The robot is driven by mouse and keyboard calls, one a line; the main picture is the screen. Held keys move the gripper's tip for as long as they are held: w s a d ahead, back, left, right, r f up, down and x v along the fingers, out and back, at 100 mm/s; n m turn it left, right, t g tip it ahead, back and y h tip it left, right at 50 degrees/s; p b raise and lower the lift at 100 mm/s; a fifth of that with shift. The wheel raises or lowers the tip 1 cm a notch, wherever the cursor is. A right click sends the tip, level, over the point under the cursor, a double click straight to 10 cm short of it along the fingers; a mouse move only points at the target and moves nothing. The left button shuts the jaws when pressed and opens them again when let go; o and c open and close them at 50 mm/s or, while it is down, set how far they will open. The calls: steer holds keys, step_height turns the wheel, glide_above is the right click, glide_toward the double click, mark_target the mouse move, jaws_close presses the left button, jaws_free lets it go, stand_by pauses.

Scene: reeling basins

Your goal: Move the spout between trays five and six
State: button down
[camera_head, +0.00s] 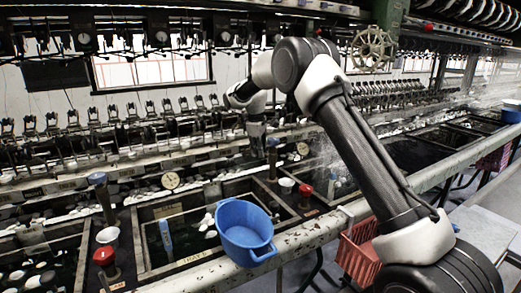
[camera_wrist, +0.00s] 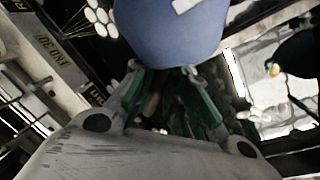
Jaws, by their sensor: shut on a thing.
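A spout with a blue-grey knob (camera_head: 272,143) on a dark post stands at the divider between two basin trays, right of centre in the head view. My gripper (camera_head: 260,146) is at this knob, its fingers small and partly hidden there. In the wrist view the rounded blue knob (camera_wrist: 175,28) fills the top, at the green-padded fingertips of my gripper (camera_wrist: 172,85), which is shut on it. A similar spout (camera_head: 98,180) stands at the left divider. The middle tray (camera_head: 160,208) holds dark water and white cocoons. The tray numbers are too small to read surely.
A blue basin (camera_head: 245,205) sits on the front rail (camera_head: 300,238). Red-topped valves (camera_head: 104,256) and white cups (camera_head: 108,236) stand on the dividers. A red crate (camera_head: 357,255) is below the rail. A round dial (camera_head: 170,180) and reeling machinery line the back.

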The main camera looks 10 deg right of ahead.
steer(key=s+n, duration=0.1)
steer(key=n, duration=0.2)
steer(key=s+n+y, duration=0.1)
steer(key=s+n, duration=0.1)
steer(key=n, duration=0.1)
steer(key=s+n, duration=0.2)
steer(key=n, duration=0.2)
steer(key=shift+a+y, duration=0.15)
steer(key=shift+y, duration=0.25)
steer(key=c, duration=1.4)
jaws_free()
steer(key=shift+r, duration=0.1)
steer(key=r, duration=0.4)
steer(key=s+r, duration=0.1)
steer(key=r, duration=0.2)
steer(key=s+r, duration=0.1)
steer(key=r, duration=0.3)
steer(key=shift+s+d+r, duration=0.15)
steer(key=shift+d+r, duration=0.2)
steer(key=shift+d, duration=0.05)
